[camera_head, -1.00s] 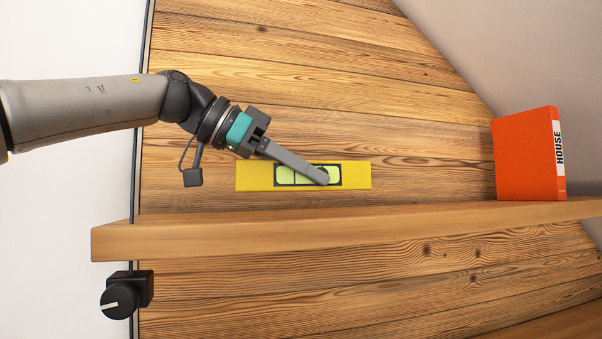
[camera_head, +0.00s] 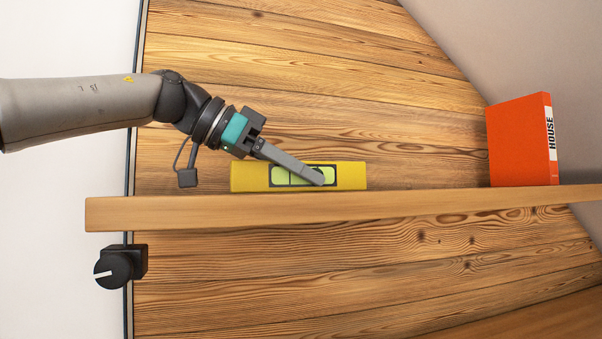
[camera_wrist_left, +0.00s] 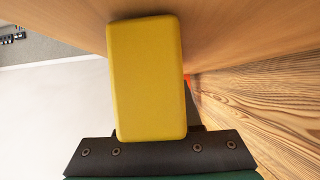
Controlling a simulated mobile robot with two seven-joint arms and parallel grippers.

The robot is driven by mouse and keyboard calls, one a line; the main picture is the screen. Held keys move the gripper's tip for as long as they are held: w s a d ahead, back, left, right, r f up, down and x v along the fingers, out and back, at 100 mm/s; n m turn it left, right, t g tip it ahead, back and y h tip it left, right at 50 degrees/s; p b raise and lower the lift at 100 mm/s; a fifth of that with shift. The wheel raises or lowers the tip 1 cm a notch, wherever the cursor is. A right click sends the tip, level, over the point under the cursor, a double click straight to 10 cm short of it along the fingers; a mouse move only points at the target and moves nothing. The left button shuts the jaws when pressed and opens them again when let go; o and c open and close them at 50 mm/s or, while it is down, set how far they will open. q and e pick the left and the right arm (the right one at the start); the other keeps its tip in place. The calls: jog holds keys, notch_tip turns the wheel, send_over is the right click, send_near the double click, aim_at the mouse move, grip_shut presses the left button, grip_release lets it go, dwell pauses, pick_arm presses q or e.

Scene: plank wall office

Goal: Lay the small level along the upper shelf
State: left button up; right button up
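The small level (camera_head: 350,176) is a yellow bar with a pale green vial window, lying lengthwise along the wooden shelf (camera_head: 450,203). Its lower edge meets the line of the shelf's front top edge in the head view; whether it bears on the board I cannot tell. My left gripper (camera_head: 322,180) comes down from upper left, one grey finger across the level's front face. The other finger is hidden behind it, and the gripper is shut on the level. In the left wrist view the level (camera_wrist_left: 147,75) fills the middle, close to the wood. My right gripper is not in view.
An orange book (camera_head: 518,142) marked HOUSE stands at the right of the shelf. A black knob (camera_head: 118,266) is below the shelf's left end. The plank wall (camera_head: 330,70) is behind. The shelf between level and book is clear.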

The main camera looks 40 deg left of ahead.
pick_arm(q)
jog(key=o, duration=0.5)
jog(key=shift+o, duration=0.2)
jog(key=shift+s, duration=0.1)
jog(key=v, duration=1.4)
jog(key=shift+r+p, duration=0.15)
jog(key=shift+p, duration=0.2)
jog(key=shift+s+a+r, duration=0.2)
jog(key=shift+s+a, duration=0.1)
jog(key=shift+s, duration=0.1)
